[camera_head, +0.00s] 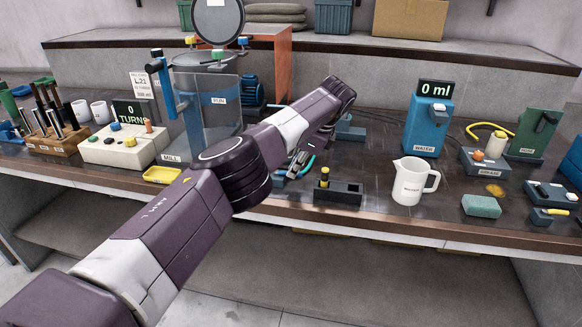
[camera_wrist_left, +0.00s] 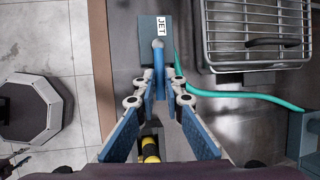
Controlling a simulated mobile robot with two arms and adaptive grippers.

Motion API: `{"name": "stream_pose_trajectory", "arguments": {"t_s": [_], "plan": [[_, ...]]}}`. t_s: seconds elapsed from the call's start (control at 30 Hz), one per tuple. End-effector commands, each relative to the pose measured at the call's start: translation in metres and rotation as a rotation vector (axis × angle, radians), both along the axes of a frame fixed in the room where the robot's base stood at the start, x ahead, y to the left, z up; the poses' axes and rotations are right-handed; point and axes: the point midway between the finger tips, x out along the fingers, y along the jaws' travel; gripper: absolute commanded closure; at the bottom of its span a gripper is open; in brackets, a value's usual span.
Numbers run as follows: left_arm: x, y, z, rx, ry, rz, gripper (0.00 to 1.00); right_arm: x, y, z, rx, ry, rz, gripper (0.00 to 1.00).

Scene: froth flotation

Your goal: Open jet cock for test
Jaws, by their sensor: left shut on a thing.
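The jet cock shows in the left wrist view as a grey-blue block with a white JET label (camera_wrist_left: 161,26) and a blue handle (camera_wrist_left: 158,46) standing out from it. My left gripper (camera_wrist_left: 160,84) has its blue-padded fingers on either side of the handle and is shut on it. A teal hose (camera_wrist_left: 235,95) runs off to the right beside the block. In the head view my left arm reaches across the bench; the left gripper (camera_head: 297,165) is only partly seen, and the arm hides most of the cock. My right gripper is not in view.
A black holder (camera_head: 340,192) with a yellow-capped item stands close by. A white pitcher (camera_head: 408,185) and blue water dispenser (camera_head: 428,122) are to the right. The clear mill tank (camera_head: 220,125) is at left. A wire cage (camera_wrist_left: 250,35) is near the cock.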

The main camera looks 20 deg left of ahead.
Motion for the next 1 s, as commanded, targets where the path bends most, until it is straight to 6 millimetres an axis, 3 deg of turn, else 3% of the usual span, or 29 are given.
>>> {"name": "stream_pose_trajectory", "arguments": {"t_s": [0.6,0.63,0.77,1.0], "plan": [[-0.0004,-0.0044,0.0022,0.0,-0.008,0.033,1.0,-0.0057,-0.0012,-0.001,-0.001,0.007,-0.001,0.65],[-0.0004,-0.0043,0.0022,0.001,-0.009,0.032,0.88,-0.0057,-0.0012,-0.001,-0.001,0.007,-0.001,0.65],[-0.0008,-0.0043,0.0017,0.0,-0.007,0.032,0.74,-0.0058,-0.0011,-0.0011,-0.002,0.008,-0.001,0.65],[-0.0014,-0.0044,0.0007,-0.001,-0.004,0.032,0.73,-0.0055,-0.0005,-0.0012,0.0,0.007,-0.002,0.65]]}}
